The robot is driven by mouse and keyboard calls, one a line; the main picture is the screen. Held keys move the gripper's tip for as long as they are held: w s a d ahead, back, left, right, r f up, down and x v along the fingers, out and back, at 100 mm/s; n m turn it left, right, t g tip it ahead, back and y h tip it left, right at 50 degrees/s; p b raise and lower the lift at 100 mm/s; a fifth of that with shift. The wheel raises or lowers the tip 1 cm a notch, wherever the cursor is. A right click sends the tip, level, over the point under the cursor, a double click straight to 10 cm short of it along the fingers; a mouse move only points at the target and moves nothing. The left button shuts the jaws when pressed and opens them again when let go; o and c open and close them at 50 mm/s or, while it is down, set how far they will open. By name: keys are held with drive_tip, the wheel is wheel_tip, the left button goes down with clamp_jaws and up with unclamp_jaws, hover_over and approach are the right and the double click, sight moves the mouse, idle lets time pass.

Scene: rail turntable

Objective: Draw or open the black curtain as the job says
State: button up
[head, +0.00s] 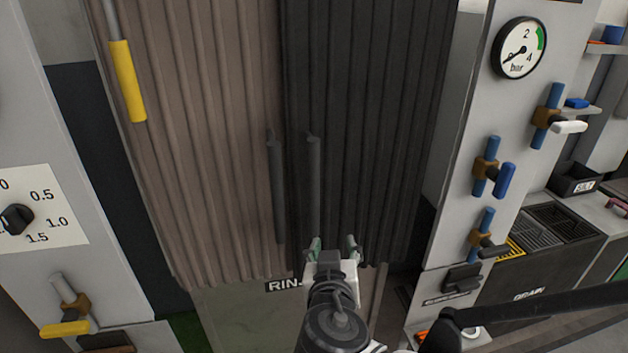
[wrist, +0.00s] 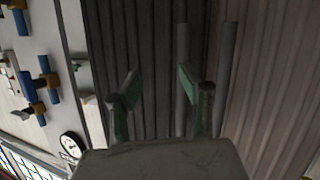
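The black curtain (head: 370,110) hangs in vertical folds right of centre in the head view, beside a brown curtain (head: 190,130) on the left. Two dark upright bars stand near the meeting edges: the right bar (head: 314,185) in front of the black cloth, the left bar (head: 276,190) in front of the brown. My gripper (head: 333,243) is low in front of the black curtain, near the right bar's lower end. In the wrist view my gripper (wrist: 159,78) is open, with black curtain (wrist: 150,40) behind the gap. One bar (wrist: 182,45) appears behind its right finger; contact cannot be told.
A grey panel with a pressure gauge (head: 519,48) and several valve handles stands right of the curtains. A left panel has a dial (head: 16,220). A yellow-gripped rod (head: 127,82) hangs before the brown curtain. A drain unit (head: 530,265) is at the lower right.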

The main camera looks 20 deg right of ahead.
sight(314, 192)
drive_tip(key=a+r+t, duration=0.4)
drive_tip(key=r, duration=0.1)
drive_tip(key=shift+y, duration=0.3)
drive_tip(key=x, duration=1.3)
drive_tip(key=shift+s+d+b, duration=0.1)
drive_tip(key=shift+d+b, duration=0.2)
drive_tip(key=shift+c, duration=0.2)
clamp_jaws()
